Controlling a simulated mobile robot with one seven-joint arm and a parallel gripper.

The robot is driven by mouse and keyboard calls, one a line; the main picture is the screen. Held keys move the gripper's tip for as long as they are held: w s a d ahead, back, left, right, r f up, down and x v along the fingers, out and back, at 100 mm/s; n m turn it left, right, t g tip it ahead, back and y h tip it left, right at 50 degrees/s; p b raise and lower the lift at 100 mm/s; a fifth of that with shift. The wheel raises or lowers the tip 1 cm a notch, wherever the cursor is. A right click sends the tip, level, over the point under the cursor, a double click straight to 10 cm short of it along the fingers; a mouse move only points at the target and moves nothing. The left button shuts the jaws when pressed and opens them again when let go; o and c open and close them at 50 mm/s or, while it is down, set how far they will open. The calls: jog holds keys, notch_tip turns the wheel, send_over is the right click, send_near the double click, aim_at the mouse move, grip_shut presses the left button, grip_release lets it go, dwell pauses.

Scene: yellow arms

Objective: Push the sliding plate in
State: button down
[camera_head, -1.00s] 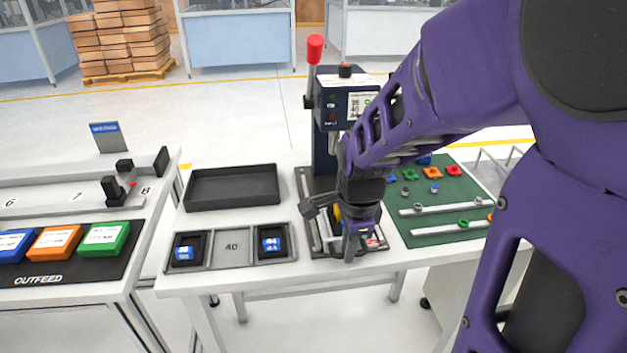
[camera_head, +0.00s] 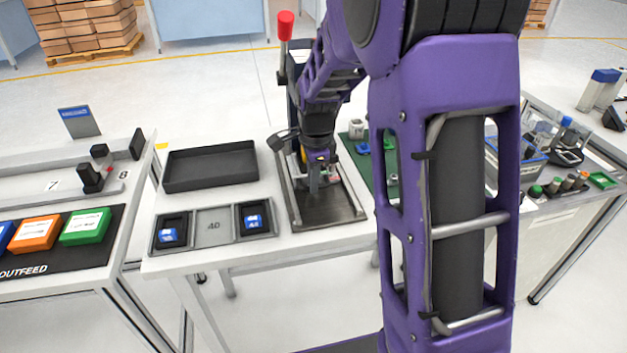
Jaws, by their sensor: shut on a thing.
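The press (camera_head: 297,68) stands on the white table, with a red-knobbed lever at its upper left. Its base (camera_head: 325,212) is a dark bed with light rails running toward the table's front edge. The front of the bed is bare. My gripper (camera_head: 315,188) points down over the middle of the bed, in front of the press column. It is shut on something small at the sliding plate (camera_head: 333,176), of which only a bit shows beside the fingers. My arm and wrist hide most of the plate and the press head.
An empty black tray (camera_head: 210,188) and a compartment holder (camera_head: 213,246) marked 40, with blue-labelled pieces, lie left of the press. A green mat (camera_head: 352,152) is on the right, mostly behind my arm. The outfeed table (camera_head: 60,250) stands at far left.

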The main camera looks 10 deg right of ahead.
jog(key=c, duration=0.9)
grip_release()
jog(key=shift+w, duration=0.3)
jog(key=shift+s, duration=0.1)
jog(key=s+r+p, duration=0.1)
jog(key=r, duration=0.4)
jog(key=s+r, duration=0.1)
jog(key=r, duration=0.5)
jog(key=s+r+p, duration=0.1)
jog(key=r, duration=0.5)
jog(key=shift+r+p, duration=0.1)
jog(key=shift+p, duration=0.25)
